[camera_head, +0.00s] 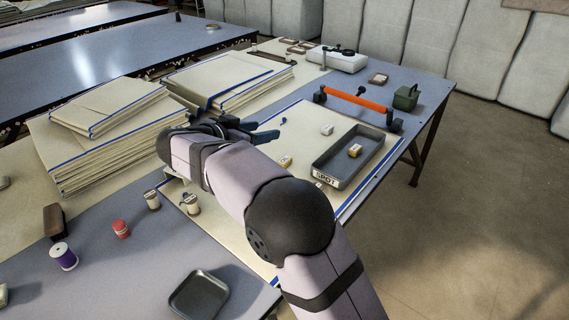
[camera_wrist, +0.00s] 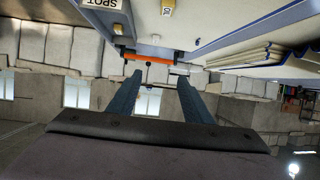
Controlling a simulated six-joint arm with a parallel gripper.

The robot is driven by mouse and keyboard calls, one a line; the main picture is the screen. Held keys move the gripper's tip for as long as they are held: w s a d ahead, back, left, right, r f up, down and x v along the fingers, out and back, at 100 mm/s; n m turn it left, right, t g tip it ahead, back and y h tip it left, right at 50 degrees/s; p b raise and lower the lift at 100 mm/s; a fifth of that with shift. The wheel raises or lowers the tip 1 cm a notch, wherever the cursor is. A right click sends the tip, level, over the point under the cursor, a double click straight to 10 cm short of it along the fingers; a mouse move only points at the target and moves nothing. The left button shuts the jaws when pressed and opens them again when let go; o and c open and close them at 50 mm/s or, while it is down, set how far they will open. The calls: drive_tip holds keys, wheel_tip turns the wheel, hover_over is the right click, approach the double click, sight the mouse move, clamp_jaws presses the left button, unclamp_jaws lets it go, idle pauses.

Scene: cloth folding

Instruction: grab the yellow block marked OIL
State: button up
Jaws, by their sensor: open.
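A small yellow block (camera_head: 286,161) lies on the cream board, left of the tray marked SPOT. In the wrist view a yellow block (camera_wrist: 168,9) shows at the top edge, beside the SPOT label; its lettering is too small to read surely. Another yellowish block (camera_head: 354,150) lies inside the dark tray (camera_head: 335,182). I cannot read OIL on either in the head view. My gripper (camera_head: 264,129) is open and empty above the board, behind and left of the first block. In the wrist view its two dark blue fingers (camera_wrist: 160,76) stand apart with nothing between them.
An orange bar (camera_head: 356,101) stands behind the tray. Stacked cloths (camera_head: 110,125) lie left of my gripper. Spools (camera_head: 152,200) and a small dark tray (camera_head: 199,295) are nearer.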

approach(280, 164)
drive_tip(key=shift+w+d, duration=0.3)
drive_tip(key=shift+p+x, duration=0.7)
drive_tip(key=shift+x, duration=2.95)
drive_tip(key=shift+f, duration=0.1)
drive_tip(key=c, duration=1.1)
